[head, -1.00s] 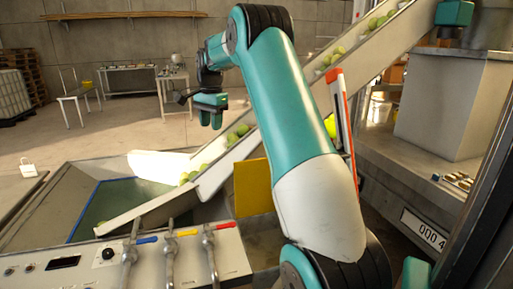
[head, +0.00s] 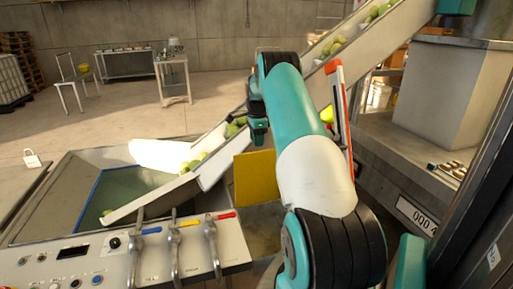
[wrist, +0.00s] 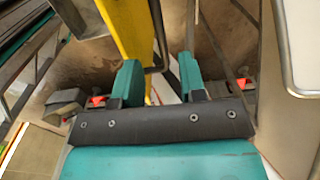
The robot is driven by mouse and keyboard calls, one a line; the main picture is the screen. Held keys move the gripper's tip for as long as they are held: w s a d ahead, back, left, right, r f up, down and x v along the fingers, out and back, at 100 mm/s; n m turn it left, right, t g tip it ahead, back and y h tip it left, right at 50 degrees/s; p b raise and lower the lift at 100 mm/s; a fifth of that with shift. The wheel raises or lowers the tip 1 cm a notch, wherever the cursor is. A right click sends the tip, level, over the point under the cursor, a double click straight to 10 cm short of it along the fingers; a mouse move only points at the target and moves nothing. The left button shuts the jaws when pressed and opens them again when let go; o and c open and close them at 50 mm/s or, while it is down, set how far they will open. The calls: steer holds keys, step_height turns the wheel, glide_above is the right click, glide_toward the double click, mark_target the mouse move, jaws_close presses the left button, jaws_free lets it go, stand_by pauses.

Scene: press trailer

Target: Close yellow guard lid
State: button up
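The yellow guard lid (head: 254,178) stands up as a flat panel just right of the lower end of the conveyor in the head view. A yellow bar-like part (wrist: 125,35), seemingly the lid seen edge-on, shows in the wrist view beyond my fingers. My gripper (wrist: 160,78) is open, its two teal fingers apart with nothing held between them. In the head view my gripper (head: 258,130) is small and partly hidden by my arm, above the lid. I cannot tell whether it touches the lid.
A conveyor (head: 210,160) carrying green fruit slopes up to the right. A control panel (head: 120,255) with several levers stands in front. A red-and-white upright post (head: 340,110) is right of my arm. A grey machine housing (head: 450,95) stands at the right.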

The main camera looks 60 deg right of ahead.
steer(key=shift+f+p, duration=0.6)
steer(key=shift+f, duration=2)
jaws_close()
